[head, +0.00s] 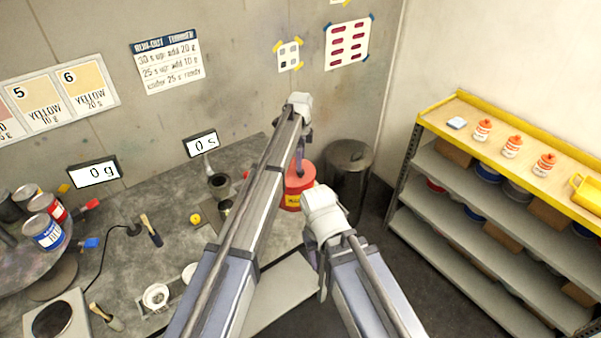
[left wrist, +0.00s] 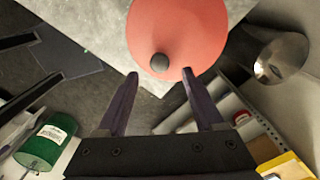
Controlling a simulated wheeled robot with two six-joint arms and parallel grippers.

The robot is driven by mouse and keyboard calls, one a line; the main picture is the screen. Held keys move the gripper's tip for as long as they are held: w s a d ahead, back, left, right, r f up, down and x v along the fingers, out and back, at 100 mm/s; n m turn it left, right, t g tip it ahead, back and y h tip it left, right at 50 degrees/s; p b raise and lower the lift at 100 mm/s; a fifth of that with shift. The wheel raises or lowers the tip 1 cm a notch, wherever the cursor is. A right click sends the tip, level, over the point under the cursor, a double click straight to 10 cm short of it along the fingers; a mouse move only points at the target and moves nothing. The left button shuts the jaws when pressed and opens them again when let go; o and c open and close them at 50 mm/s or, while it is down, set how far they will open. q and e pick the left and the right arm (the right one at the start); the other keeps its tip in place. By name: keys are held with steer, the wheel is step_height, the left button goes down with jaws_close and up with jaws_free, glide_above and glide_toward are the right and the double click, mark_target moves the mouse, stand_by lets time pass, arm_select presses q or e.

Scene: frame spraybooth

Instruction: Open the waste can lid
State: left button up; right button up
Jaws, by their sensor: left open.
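The red waste can (head: 290,200) stands at the right end of the grey workbench, with a yellow label on its side. Its round red lid (left wrist: 185,25) fills the top of the left wrist view, with a dark round knob (left wrist: 160,62) on it. The lid looks closed. My left gripper (head: 300,170) points down over the can; in the left wrist view its open fingers (left wrist: 160,76) appear on either side of the knob, with nothing between them. My right gripper (head: 320,280) hangs lower, in front of the bench, and its jaws are not clear.
A dark metal bin (head: 348,165) stands right of the red can. A yellow-topped shelf (head: 470,118) with several orange-capped bottles is along the right wall.

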mark_target(293, 169)
arm_select(q)
step_height(293, 169, down, 5)
steer(key=b, duration=0.3)
steer(key=shift+b, duration=0.4)
steer(key=shift+r, duration=0.1)
jaws_close()
stand_by(0.9)
